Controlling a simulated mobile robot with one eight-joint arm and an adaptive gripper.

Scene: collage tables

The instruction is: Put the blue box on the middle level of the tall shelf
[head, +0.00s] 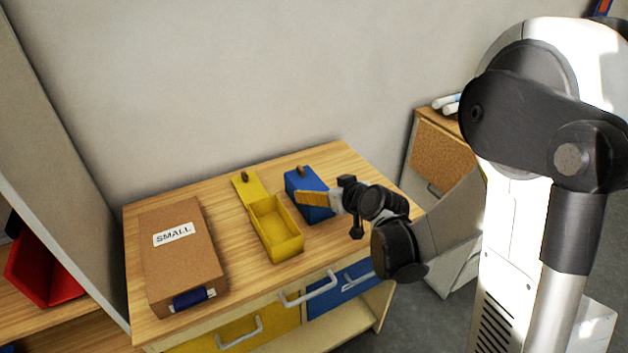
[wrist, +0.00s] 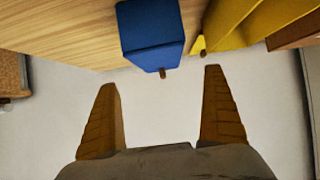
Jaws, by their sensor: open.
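The blue box (head: 308,182) stands on the wooden tabletop, right of the open yellow box, with a small brown tab at its top. In the wrist view the blue box (wrist: 151,32) is at the top, beyond and between my fingertips. My gripper (head: 301,198) is open, its orange-brown fingers in front of the blue box in the head view and hiding part of it. The wrist view shows the two fingers (wrist: 161,79) wide apart with nothing between them. A shelf unit with a tall grey side panel (head: 55,160) stands at the left; its middle level cannot be made out.
The yellow box (head: 284,246) has its lid open. A cardboard box marked SMALL (head: 185,262) lies at the tabletop's left. A red bin (head: 40,270) sits on the left unit's wooden board. The table (head: 262,172) backs onto a wall. A cabinet (head: 440,150) stands at right.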

